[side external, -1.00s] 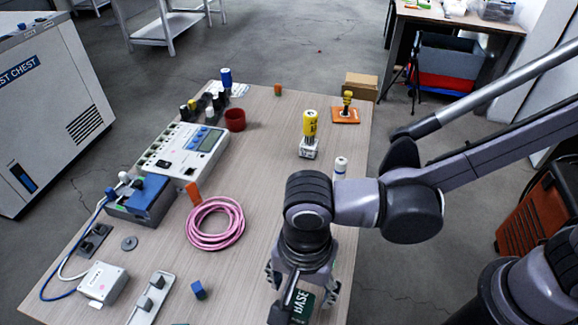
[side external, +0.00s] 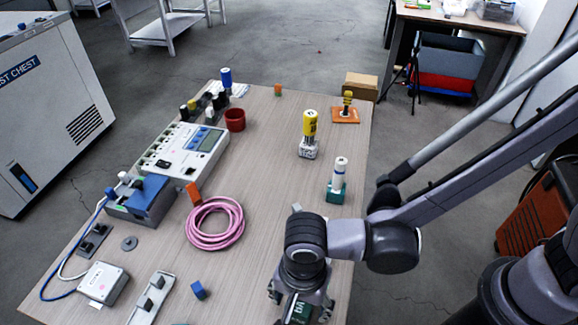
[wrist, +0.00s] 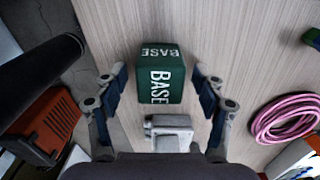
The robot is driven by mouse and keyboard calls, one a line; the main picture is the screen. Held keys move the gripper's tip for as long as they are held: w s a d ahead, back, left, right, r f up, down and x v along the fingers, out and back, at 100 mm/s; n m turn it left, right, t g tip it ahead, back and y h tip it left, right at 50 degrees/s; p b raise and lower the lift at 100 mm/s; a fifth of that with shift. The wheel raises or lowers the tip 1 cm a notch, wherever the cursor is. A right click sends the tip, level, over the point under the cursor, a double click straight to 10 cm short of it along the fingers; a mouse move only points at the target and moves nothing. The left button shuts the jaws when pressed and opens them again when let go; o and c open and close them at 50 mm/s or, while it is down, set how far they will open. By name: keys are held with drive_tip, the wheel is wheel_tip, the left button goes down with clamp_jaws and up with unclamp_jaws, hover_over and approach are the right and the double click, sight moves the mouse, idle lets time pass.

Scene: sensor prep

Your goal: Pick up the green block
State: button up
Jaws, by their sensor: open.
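The green block (wrist: 161,85) is a dark green cube with white "BASE" lettering. In the wrist view it sits on the wooden table between the two fingers of my gripper (wrist: 158,78), with a gap on each side. My gripper is open and does not touch the block. In the side external view the block (side external: 298,310) is low in the picture, mostly hidden behind my wrist and fingers. My gripper (side external: 299,303) is around or just above it there; the exact height is hard to tell.
A teal-green base with a white cylinder (side external: 338,178) stands behind my gripper. A yellow-topped cylinder (side external: 309,125) stands farther back. The table's right edge is close.

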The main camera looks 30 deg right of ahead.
drive_tip(key=shift+c, duration=0.3)
drive_tip(key=c, duration=1.3)
drive_tip(key=shift+o, duration=0.2)
drive_tip(key=shift+r, duration=0.1)
